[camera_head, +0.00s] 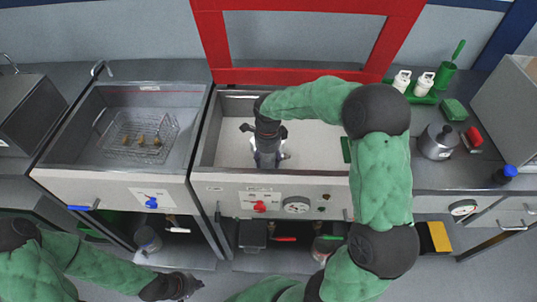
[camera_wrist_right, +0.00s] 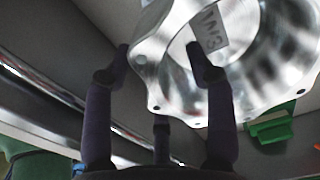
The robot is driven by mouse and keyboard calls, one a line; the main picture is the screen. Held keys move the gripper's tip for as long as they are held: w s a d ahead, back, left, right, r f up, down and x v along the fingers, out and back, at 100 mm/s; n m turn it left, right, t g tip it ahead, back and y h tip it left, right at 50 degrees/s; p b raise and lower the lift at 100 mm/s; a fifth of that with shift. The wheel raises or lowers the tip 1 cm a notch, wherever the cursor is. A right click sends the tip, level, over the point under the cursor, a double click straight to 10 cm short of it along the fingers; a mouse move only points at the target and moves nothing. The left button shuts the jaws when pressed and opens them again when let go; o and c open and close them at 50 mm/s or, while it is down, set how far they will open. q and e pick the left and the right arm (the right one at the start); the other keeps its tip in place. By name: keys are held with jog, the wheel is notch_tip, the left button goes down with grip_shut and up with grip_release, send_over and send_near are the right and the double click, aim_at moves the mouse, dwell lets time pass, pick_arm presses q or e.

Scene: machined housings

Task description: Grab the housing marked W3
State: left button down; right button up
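The housing marked W3 (camera_wrist_right: 215,30) is a shiny metal part with a wavy flange. It fills the upper right of the right wrist view, its label on the inside. In the head view a bit of metal (camera_head: 268,158) shows under my right gripper (camera_head: 267,142), inside the middle basin; the arm hides most of it. In the wrist view my right gripper (camera_wrist_right: 160,58) is open, one finger outside the flange and one in front of the housing's inside. Contact cannot be told. My left gripper (camera_head: 188,287) is low at the left, away from the basins; its fingers are unclear.
The middle basin (camera_head: 225,165) has steep walls and a red frame (camera_head: 300,76) behind it. A left basin (camera_head: 75,140) holds a wire basket (camera_head: 118,140) with small parts. A green item (camera_wrist_right: 270,125) lies near the housing. A kettle-like pot (camera_head: 437,142) stands at right.

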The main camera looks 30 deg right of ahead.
grip_shut()
jog(key=shift+r, duration=0.1)
